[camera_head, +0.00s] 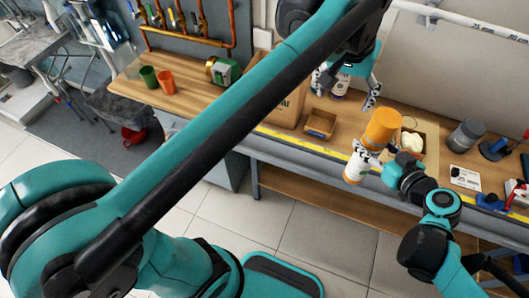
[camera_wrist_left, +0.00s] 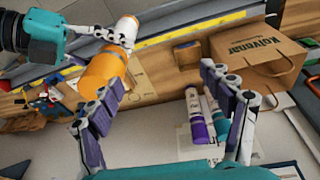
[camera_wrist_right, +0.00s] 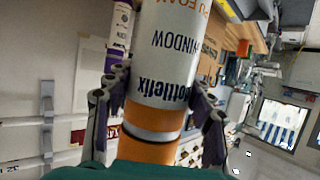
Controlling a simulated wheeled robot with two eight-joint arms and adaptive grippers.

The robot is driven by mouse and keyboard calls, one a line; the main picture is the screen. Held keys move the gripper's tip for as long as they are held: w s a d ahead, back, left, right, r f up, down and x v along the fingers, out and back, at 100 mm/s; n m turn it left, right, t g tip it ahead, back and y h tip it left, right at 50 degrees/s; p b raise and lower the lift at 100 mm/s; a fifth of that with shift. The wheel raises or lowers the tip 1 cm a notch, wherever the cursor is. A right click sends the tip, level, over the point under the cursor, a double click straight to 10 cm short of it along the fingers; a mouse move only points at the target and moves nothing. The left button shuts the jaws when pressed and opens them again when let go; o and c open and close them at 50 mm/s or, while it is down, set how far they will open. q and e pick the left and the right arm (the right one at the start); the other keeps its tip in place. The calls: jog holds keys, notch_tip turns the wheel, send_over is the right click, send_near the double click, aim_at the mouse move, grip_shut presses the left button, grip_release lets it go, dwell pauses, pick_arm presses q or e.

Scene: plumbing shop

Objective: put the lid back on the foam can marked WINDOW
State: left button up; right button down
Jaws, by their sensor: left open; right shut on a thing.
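My right gripper (camera_head: 368,152) is shut on a foam can with a white part (camera_head: 354,168) and a large orange part (camera_head: 383,127), tilted above the bench's front edge. In the right wrist view the white part reads WINDOW (camera_wrist_right: 177,43), upside down, between the fingers (camera_wrist_right: 155,110). The can also shows in the left wrist view (camera_wrist_left: 104,72). My left gripper (camera_head: 345,88) is open, with a white and purple can (camera_head: 340,86) below it. I cannot make out a separate lid.
A cardboard bag (camera_head: 285,107) and a small wooden tray (camera_head: 320,124) stand left of the held can. A box with a pale lump (camera_head: 412,142) and a grey can (camera_head: 466,135) are right. Orange (camera_head: 166,82) and green cups (camera_head: 148,77) stand far left.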

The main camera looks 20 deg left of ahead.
pick_arm(q)
jog(key=s+a+f+t, duration=0.2)
jog(key=s+a+f, duration=0.3)
jog(key=a+f, duration=0.2)
jog(key=s+a+f+n+t, duration=0.1)
jog(key=s+a+f+t, duration=0.1)
jog(key=s+a+f, duration=0.4)
notch_tip(320, 180, down, 5)
jog(key=shift+s+a+f+t+y, duration=0.1)
jog(key=shift+s+a+t+y, duration=0.1)
jog(key=shift+a+t+y, duration=0.3)
jog(key=shift+a, duration=0.1)
pick_arm(e)
jog(key=shift+d, duration=0.1)
